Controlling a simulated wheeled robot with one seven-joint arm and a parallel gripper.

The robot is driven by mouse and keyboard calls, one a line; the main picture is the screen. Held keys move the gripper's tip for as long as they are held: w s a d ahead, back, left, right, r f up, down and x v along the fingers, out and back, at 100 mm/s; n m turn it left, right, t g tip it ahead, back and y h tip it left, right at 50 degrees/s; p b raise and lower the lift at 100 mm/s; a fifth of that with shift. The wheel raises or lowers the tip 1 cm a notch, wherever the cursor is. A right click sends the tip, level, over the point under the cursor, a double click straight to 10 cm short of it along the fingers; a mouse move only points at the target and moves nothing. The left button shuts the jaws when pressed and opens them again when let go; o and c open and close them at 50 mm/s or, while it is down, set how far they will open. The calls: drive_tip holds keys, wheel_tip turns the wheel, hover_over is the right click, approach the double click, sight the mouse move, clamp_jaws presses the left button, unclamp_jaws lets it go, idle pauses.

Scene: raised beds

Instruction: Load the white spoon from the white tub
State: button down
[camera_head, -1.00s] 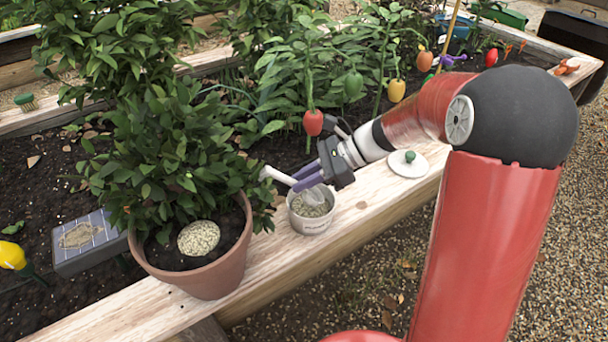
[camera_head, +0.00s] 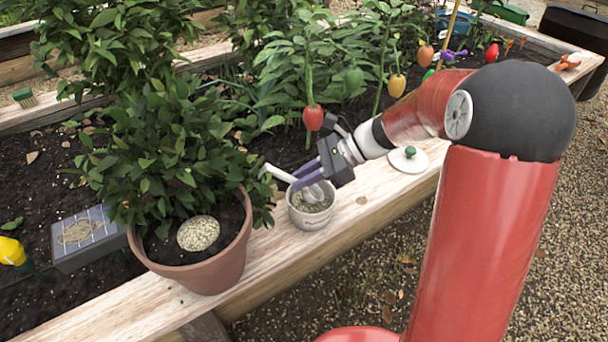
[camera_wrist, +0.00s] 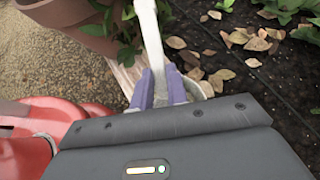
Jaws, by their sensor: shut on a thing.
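The white tub (camera_head: 311,218) stands upright on the wooden ledge of the raised bed, with grey-green grainy stuff inside. My gripper (camera_head: 299,181) is at the tub's upper left rim, its purple fingers shut on the white spoon (camera_head: 277,173). The spoon's handle sticks out to the left, and its lower end reaches down into the tub's mouth. In the wrist view my gripper (camera_wrist: 160,92) holds the white spoon (camera_wrist: 149,28) between its fingers, and the tub's rim (camera_wrist: 201,86) shows behind them. How much the spoon's bowl holds cannot be told.
A terracotta pot (camera_head: 207,272) with a leafy plant and a pale round patch (camera_head: 198,234) stands left of the tub. A white lid with a green knob (camera_head: 408,159) lies to the right on the ledge. Pepper plants (camera_head: 310,80) grow close behind.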

drive_tip(key=shift+f, duration=0.25)
drive_tip(key=shift+r, duration=0.1)
wheel_tip(320, 180, up, 10)
drive_tip(key=p, duration=0.9)
drive_tip(key=shift+p, duration=0.35)
drive_tip(key=shift+r+t+h, duration=0.2)
drive_tip(key=shift+r+h, duration=0.05)
drive_tip(key=shift+h, duration=0.9)
drive_tip(key=shift+r+t+h, duration=0.2)
drive_tip(key=shift+r+h, duration=0.05)
drive_tip(key=shift+h, duration=0.9)
